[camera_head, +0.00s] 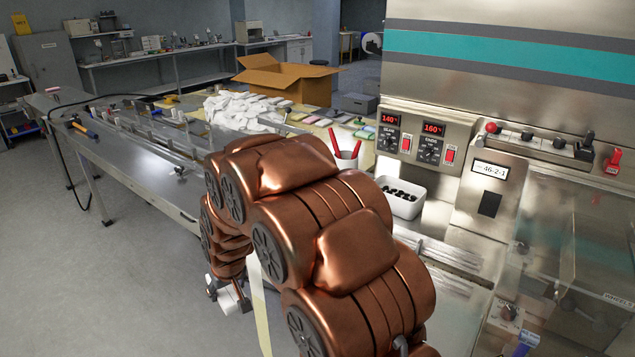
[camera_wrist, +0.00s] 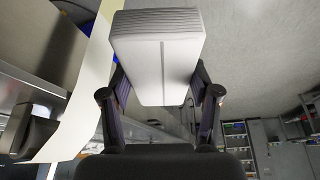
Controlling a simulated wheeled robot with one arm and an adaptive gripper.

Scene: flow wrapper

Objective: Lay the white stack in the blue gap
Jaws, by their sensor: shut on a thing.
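A white stack (camera_wrist: 155,62) with ridged layers at its far end fills the upper middle of the wrist view. My gripper (camera_wrist: 157,82) is shut on it, one finger at each side. In the head view my gripper (camera_head: 226,292) hangs at the lower left of my copper arm, with the white stack (camera_head: 230,300) small and partly hidden in it. The stack is held in the air, beside the machine line. I cannot make out the blue gap in either view; my arm covers much of the line in the head view.
A pale film strip (camera_head: 261,315) hangs beside my gripper; it also shows in the wrist view (camera_wrist: 78,105). A long metal conveyor (camera_head: 130,150) runs off to the left.

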